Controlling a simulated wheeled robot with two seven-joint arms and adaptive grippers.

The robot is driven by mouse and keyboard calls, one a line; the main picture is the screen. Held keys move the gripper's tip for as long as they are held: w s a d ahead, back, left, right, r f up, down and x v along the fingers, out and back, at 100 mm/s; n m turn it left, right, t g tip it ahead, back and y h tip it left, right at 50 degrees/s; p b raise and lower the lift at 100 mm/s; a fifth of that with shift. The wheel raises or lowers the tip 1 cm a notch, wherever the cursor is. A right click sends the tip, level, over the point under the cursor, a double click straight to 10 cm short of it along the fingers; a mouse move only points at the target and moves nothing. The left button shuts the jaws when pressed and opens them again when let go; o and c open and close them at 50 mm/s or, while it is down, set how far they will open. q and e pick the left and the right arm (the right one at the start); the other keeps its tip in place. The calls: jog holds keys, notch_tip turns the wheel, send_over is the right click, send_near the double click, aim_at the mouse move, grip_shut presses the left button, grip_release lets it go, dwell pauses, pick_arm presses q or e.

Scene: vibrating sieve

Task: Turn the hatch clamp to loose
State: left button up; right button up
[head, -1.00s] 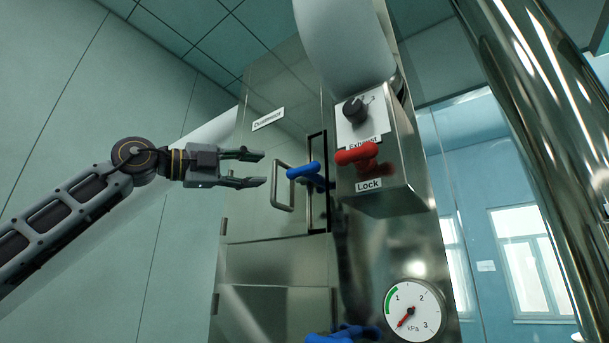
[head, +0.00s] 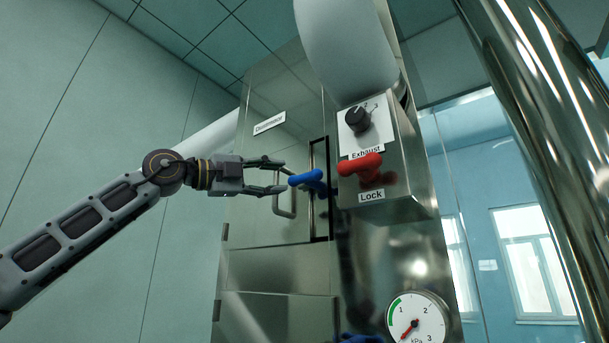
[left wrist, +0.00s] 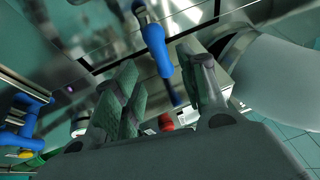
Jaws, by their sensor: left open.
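The hatch clamp has a blue handle (head: 307,177) at the edge of the metal hatch door (head: 262,213). The handle lies roughly sideways in the head view. My left gripper (head: 284,176) is open, with its fingertips close to the handle's left end. In the left wrist view the blue handle (left wrist: 155,45) shows beyond the open fingers of the left gripper (left wrist: 165,75), in line with the gap between them. I cannot tell whether they touch. My right gripper is not in view.
Right of the clamp is a metal box with a red lock handle (head: 362,165) and a black exhaust knob (head: 356,118). A door pull (head: 284,200) sits behind my gripper. A pressure gauge (head: 416,320) is lower right. A shiny column (head: 540,120) stands at right.

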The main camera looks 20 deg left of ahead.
aim_at(301, 178)
pick_arm(q)
jog(key=shift+p+x, duration=0.9)
jog(key=shift+x, duration=0.8)
jog(key=shift+p+x, duration=0.55)
jog(key=shift+x, duration=0.35)
jog(key=shift+p+x, duration=0.75)
jog(key=shift+x, duration=0.35)
jog(key=shift+w+d+r, duration=0.1)
jog(key=shift+w+d, duration=0.05)
jog(key=shift+w+d+p, duration=0.25)
jog(key=shift+w+p, duration=0.05)
jog(key=shift+p, duration=0.1)
jog(key=shift+w, duration=0.1)
jog(key=shift+d, duration=0.1)
jog(key=shift+c, duration=0.2)
grip_shut()
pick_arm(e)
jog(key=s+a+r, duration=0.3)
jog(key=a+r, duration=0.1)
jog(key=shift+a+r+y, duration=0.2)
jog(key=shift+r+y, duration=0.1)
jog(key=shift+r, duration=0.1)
